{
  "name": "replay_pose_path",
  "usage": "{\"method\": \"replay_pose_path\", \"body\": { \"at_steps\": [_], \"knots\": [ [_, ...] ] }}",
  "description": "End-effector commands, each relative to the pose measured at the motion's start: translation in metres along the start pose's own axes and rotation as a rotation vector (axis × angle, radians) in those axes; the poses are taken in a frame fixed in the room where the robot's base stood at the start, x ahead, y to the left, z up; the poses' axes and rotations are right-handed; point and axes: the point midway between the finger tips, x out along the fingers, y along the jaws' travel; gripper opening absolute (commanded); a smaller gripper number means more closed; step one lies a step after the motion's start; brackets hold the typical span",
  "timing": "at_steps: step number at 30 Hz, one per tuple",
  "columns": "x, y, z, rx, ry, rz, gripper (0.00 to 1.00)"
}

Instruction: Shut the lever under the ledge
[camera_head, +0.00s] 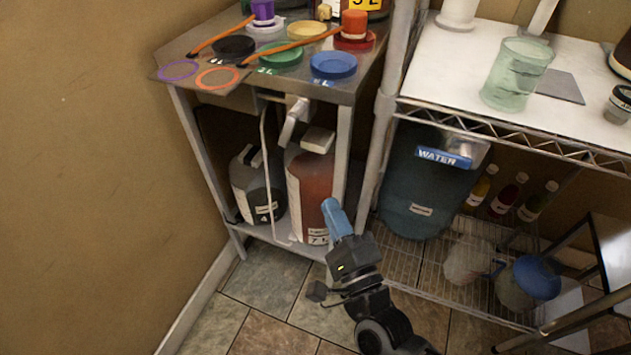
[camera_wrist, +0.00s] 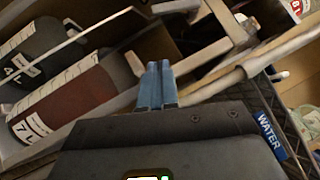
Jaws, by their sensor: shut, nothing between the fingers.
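The lever (camera_head: 294,122) is a pale grey handle that hangs slantwise under the front edge of the small table's top, the ledge (camera_head: 330,92). In the wrist view a pale lever-like bar (camera_wrist: 226,22) shows at the top, beyond my fingertips and to their right. My gripper (camera_head: 331,210) has blue fingers and is low in front of the small table, below the lever and apart from it. In the wrist view its fingers (camera_wrist: 157,85) are together with nothing between them.
Under the ledge stand a red-brown jug (camera_head: 312,185) and a dark jug (camera_head: 258,190). A table leg (camera_head: 343,150) is just right of the lever. A wire shelf (camera_head: 500,125) with a blue WATER container (camera_head: 420,190) stands at right. Colored lids (camera_head: 333,65) lie on top.

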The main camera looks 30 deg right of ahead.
Motion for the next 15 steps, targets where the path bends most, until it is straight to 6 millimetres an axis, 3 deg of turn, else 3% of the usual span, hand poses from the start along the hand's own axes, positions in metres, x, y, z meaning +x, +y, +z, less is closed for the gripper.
{"method": "replay_pose_path", "body": {
  "at_steps": [15],
  "knots": [
    [0.095,-0.002,0.000,-0.002,0.001,-0.002,0.00]
  ]
}}
